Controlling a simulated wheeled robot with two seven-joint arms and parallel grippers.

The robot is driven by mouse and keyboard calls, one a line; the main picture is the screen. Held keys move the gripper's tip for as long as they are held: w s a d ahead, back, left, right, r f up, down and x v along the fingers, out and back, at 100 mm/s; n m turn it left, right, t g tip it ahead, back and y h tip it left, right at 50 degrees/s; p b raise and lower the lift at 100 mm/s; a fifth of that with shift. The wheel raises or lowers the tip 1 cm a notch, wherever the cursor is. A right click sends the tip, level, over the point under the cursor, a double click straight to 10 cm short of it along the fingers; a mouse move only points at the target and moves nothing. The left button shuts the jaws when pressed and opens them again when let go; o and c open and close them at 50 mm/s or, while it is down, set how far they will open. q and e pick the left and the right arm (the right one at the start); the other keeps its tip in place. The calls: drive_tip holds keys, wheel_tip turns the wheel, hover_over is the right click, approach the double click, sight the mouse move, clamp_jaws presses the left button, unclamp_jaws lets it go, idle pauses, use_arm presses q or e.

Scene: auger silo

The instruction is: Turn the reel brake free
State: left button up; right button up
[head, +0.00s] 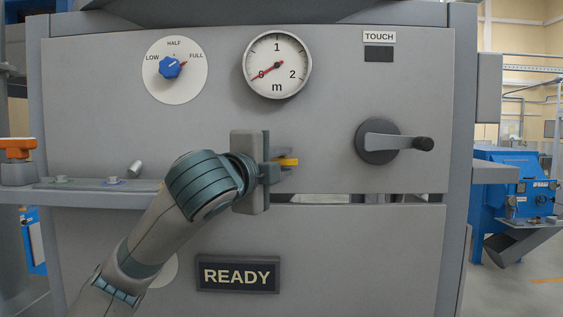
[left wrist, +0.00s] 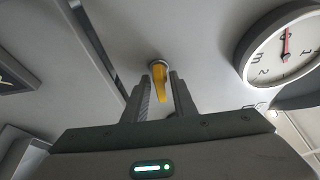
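My right gripper is in neither view.
A round gauge (head: 277,65) reads about 0 m. The blue knob (head: 169,67) points toward FULL. A crank (head: 378,142) is at right, its handle pointing right. A sign (head: 237,275) reads READY. A shelf (head: 84,192) juts out at left, and a dark TOUCH pad (head: 379,54) is at upper right.

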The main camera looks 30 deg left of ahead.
use_arm(q)
clamp_jaws()
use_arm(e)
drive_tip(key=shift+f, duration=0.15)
